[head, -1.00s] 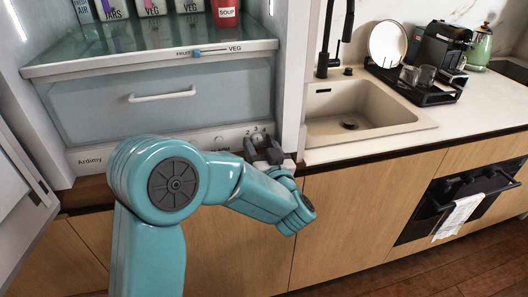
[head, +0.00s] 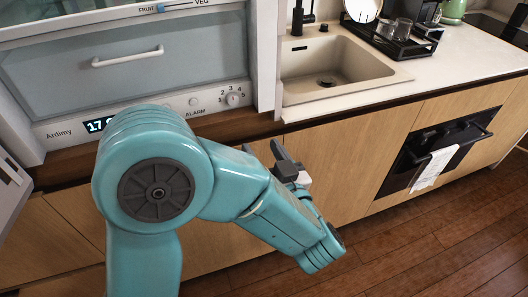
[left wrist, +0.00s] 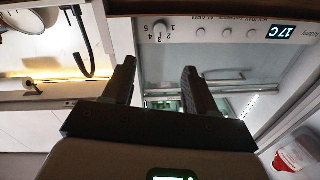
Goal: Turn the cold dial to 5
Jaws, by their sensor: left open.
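The cold dial (head: 233,99) is a small pale knob on the fridge's control panel, ringed by the numbers 1 to 5. It shows upside down in the left wrist view (left wrist: 160,29), beyond the fingertips. I cannot tell surely which number its pointer marks. My left gripper (head: 287,160) is open and empty, below and to the right of the dial in the head view. In the left wrist view, its two dark fingers (left wrist: 158,68) stand apart and do not touch the dial. My right gripper is in neither view.
The panel also has a lit display (left wrist: 281,32) reading 17 C and an alarm button (head: 194,101). A drawer (head: 130,75) with a white handle sits above. A sink (head: 335,70) and counter lie to the right. A fridge door (head: 10,178) stands at the left.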

